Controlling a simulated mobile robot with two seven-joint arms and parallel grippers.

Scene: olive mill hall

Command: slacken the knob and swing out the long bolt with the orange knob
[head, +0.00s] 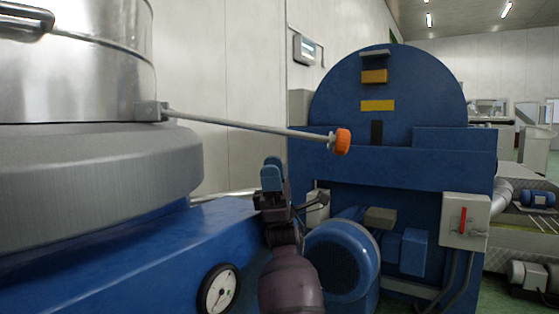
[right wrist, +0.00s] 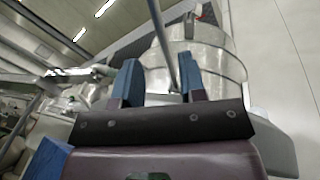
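The long bolt (head: 235,127) is a thin grey rod. In the head view it reaches out to the right from a bracket (head: 151,111) on the steel vessel, sloping slightly down in the picture. The orange knob (head: 342,142) is at its free end, well clear of the vessel. My right gripper (head: 272,172) is below the rod, left of the knob, with a gap between fingertips and rod. In the right wrist view its blue fingers (right wrist: 160,82) stand apart with nothing gripped; the rod (right wrist: 162,42) shows between them, and the knob cannot be made out. My left gripper is not in view.
A blue machine (head: 390,160) with a motor (head: 340,260) and a switch box (head: 465,220) stands behind. The space around the knob looks free.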

